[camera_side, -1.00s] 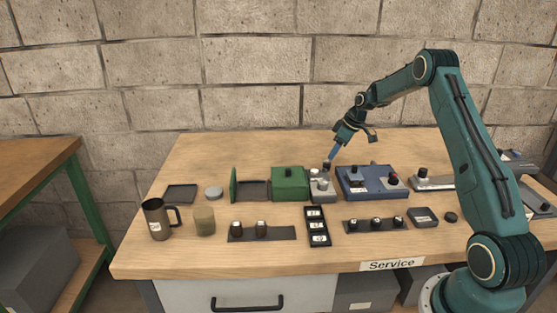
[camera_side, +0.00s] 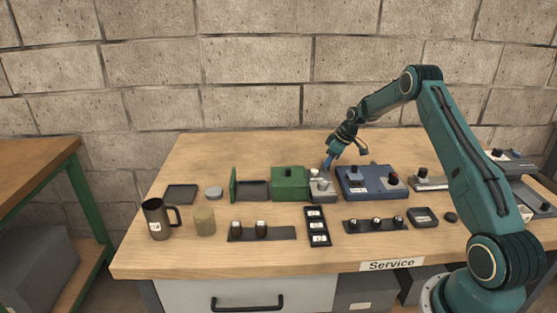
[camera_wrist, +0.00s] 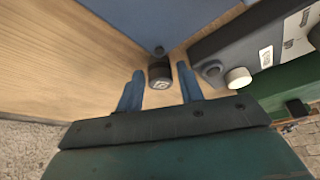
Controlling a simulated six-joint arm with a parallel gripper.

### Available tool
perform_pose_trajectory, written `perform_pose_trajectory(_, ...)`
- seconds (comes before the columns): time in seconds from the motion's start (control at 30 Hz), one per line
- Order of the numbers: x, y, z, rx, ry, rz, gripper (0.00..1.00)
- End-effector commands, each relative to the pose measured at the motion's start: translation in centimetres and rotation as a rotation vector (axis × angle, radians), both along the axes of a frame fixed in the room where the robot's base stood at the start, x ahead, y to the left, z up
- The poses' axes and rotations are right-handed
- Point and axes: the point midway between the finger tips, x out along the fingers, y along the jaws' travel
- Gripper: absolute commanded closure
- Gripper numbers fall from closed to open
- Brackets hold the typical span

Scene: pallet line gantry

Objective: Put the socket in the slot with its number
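A dark socket (camera_wrist: 160,70) with a white number mark stands on the table in the wrist view; I cannot read the number surely. My gripper (camera_side: 328,165) is low over the back of the table, behind a small grey device (camera_side: 322,189). In the wrist view its two blue fingers are apart, one on each side of the socket, with gaps showing. In the side view the fingers mostly hide the socket. A black tray (camera_side: 309,211) with several white-labelled slots lies at front middle; its numbers are too small to read.
A green box (camera_side: 289,183) and a blue device (camera_side: 368,183) flank the grey device. Dark rails with sockets lie left (camera_side: 284,233) and right (camera_side: 376,227) of the tray. A mug (camera_side: 157,220) stands at front left. The table's back left is clear.

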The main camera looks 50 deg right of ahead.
Motion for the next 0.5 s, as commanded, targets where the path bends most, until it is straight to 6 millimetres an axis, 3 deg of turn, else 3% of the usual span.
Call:
perform_pose_trajectory(0.4,0.0,-0.01,0.04,0.0,0.0,0.0,0.63)
perform_pose_trajectory(0.5,0.0,-0.01,0.04,0.0,0.0,0.0,0.81)
